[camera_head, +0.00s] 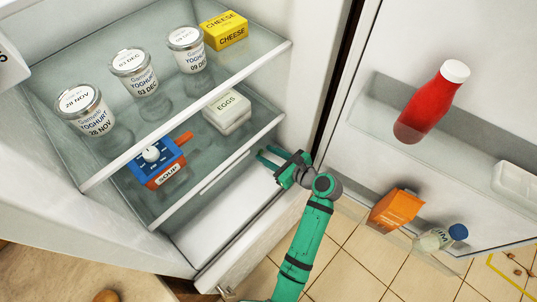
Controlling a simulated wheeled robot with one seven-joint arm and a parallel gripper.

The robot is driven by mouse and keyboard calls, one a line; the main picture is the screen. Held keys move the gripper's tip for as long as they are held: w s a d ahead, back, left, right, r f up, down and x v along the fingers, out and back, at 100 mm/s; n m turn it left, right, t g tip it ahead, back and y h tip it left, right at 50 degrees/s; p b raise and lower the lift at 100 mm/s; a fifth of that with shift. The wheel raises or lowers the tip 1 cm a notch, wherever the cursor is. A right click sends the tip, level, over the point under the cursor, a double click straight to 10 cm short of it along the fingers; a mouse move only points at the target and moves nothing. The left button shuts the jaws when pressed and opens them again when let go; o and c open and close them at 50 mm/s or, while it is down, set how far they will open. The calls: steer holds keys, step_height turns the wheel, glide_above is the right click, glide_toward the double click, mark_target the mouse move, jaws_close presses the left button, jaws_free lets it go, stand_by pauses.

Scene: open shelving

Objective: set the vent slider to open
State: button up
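The fridge stands open. A narrow pale strip (224,172) runs along the edge below the lower glass shelf. It may be the vent slider, but its setting is too small to read. My gripper (264,156) is just right of this strip, near the right end of the shelf edge. Its two green fingers point left and are apart, with nothing seen between them. I cannot tell whether a finger touches the edge.
Yoghurt jars (135,72) and a cheese box (225,31) stand on the upper shelf. A white drawer (246,242) lies below. The open door holds a red bottle (432,102) and an orange carton (394,210).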

steer(key=v, duration=1)
steer(key=shift+s+d+r, duration=0.2)
steer(key=shift+d, duration=0.1)
